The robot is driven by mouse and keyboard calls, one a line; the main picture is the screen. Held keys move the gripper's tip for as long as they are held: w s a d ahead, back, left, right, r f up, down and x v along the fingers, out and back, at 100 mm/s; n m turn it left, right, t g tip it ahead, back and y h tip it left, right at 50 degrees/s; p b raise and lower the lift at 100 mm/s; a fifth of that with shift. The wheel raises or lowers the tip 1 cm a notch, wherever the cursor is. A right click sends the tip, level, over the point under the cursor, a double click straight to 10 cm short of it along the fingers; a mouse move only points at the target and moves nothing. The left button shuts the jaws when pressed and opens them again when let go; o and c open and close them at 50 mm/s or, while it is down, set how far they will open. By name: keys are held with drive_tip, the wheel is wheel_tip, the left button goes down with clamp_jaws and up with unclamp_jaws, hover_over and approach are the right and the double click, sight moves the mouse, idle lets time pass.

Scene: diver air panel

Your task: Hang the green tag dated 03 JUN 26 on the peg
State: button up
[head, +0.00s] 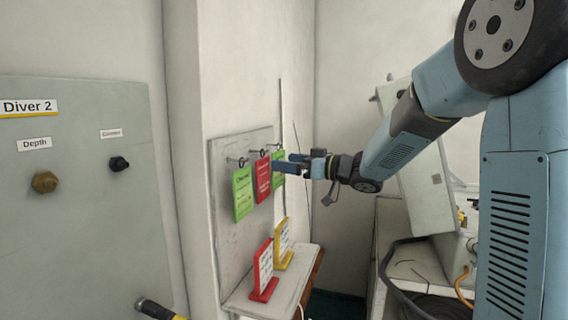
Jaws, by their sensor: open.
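A green tag (242,195) hangs at the left of a grey board (228,235) on the wall. A red tag (263,180) hangs beside it in the middle. A second green tag (279,181) is at the right, partly hidden behind my gripper. Small pegs show above the tags: a left peg (237,161), a middle peg (262,152) and a right peg (277,146). The dates are too small to read. My gripper (286,163) is open, its fingers pointing left in front of the right green tag. I cannot tell whether they touch it.
Below the board, a shelf (240,298) carries a red stand (264,272) and a yellow stand (283,245). A Diver 2 panel (80,210) with knobs is at the left. A bench with a dark hose (392,280) lies at the right. A torch-like object (155,309) shows at bottom left.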

drive_tip(key=s+d+r+m+t+h, duration=0.1)
drive_tip(key=s+d+m+t+h, duration=0.3)
drive_tip(key=d+h, duration=0.55)
drive_tip(key=s+d+r+m+t+h, duration=0.15)
drive_tip(key=s+d+m+h, duration=0.5)
drive_tip(key=d, duration=0.65)
drive_tip(key=s+a+f+m+g, duration=0.1)
drive_tip(key=s+f+g, duration=0.3)
drive_tip(key=s, duration=0.7)
drive_tip(key=s+a+f+m+g, duration=0.1)
drive_tip(key=s+f+g, duration=0.3)
drive_tip(key=s+f, duration=0.3)
drive_tip(key=s, duration=0.4)
drive_tip(key=shift+s+a+f, duration=0.3)
drive_tip(key=shift+s+f, duration=0.05)
drive_tip(key=shift+s, duration=0.05)
